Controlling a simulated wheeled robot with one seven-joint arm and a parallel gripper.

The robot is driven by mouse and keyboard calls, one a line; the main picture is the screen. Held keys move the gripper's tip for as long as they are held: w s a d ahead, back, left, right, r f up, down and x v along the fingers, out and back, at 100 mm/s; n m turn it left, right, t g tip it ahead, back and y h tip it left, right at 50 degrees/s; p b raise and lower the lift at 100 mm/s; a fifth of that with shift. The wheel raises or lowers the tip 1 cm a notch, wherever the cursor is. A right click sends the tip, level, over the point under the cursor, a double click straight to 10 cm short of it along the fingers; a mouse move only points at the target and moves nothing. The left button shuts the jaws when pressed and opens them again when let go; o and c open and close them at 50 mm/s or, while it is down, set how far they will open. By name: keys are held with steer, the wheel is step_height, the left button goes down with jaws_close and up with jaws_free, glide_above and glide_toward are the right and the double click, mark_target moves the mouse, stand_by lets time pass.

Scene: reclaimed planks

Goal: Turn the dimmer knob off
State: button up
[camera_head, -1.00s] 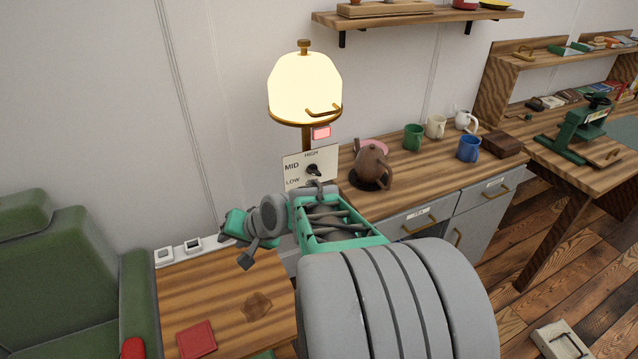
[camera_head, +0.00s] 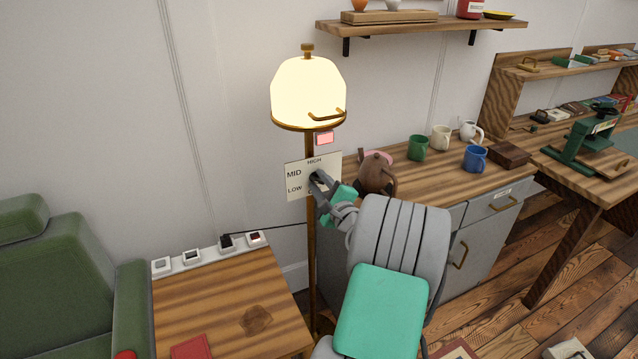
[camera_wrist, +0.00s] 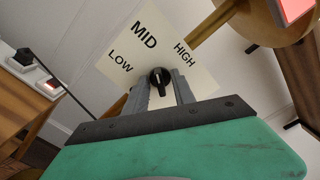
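The dimmer panel (camera_head: 299,181) is a cream plate marked LOW, MID and HIGH on the lamp's post. Its black knob (camera_wrist: 160,77) shows in the wrist view, with its pale mark facing roughly MID. The lamp (camera_head: 308,92) above glows. My gripper (camera_head: 318,180) is at the panel and hides the knob and the panel's lower right in the head view. In the wrist view, its two grey fingers (camera_wrist: 160,82) stand apart, one on each side of the knob. Whether they touch it is hard to tell.
A brown teapot (camera_head: 377,172) stands close to the right of my gripper on the wooden counter (camera_head: 437,178), with several mugs beyond. A small side table (camera_head: 222,300) with a socket strip (camera_head: 208,252) is at lower left, beside a green armchair (camera_head: 55,270).

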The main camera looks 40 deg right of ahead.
jaws_close()
steer(key=shift+a, duration=0.1)
stand_by(0.5)
